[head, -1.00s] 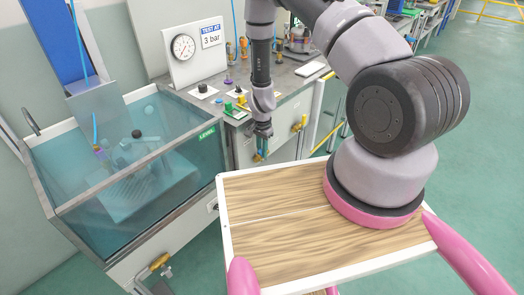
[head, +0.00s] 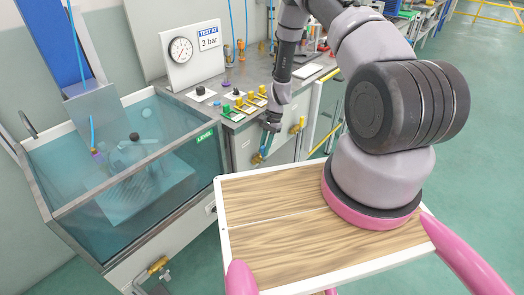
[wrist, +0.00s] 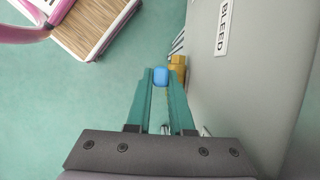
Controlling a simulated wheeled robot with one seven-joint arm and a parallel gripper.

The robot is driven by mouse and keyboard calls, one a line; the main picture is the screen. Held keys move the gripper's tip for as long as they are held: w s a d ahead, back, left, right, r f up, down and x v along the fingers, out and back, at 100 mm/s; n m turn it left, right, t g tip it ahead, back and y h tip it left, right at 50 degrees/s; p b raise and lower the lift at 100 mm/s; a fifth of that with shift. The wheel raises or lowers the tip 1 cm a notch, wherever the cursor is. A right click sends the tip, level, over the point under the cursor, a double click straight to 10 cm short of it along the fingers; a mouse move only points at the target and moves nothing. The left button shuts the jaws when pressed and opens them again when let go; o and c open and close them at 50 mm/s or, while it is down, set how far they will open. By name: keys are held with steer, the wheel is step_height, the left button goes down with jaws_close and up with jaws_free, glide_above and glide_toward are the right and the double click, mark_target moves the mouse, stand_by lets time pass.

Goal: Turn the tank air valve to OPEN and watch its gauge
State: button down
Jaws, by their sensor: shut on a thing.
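My gripper (wrist: 164,90) is shut on a blue handle (wrist: 161,77) beside a brass valve body (wrist: 177,66). The BLEED label (wrist: 222,28) is on the grey panel next to it. In the head view my gripper (head: 263,152) is low at the front of the bench, and its fingertips partly hide the handle. A round dial gauge (head: 181,50) with a white face stands on the white board at the back; its needle is too small to read. No OPEN marking is legible, and I cannot tell which valve is the tank air valve.
A water-filled glass tank (head: 60,213) stands at left, with a brass valve (head: 158,265) low on its front. Another brass valve (head: 297,125) is on the bench front, right of my gripper. Green floor is open at right.

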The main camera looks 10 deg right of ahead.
steer(key=shift+w+d+f+g+y, duration=0.1)
steer(key=shift+w+d+g+y, duration=0.25)
steer(key=shift+d+g+y, duration=0.25)
steer(key=shift+w+d+g+y, duration=0.25)
steer(key=shift+w+g+y, duration=0.15)
steer(key=shift+y, duration=0.4)
steer(key=c, duration=0.8)
jaws_free()
steer(key=shift+d, duration=0.1)
steer(key=v, duration=1)
steer(key=shift+d+r, duration=0.15)
steer(key=shift+r, duration=0.1)
steer(key=shift+w, duration=0.15)
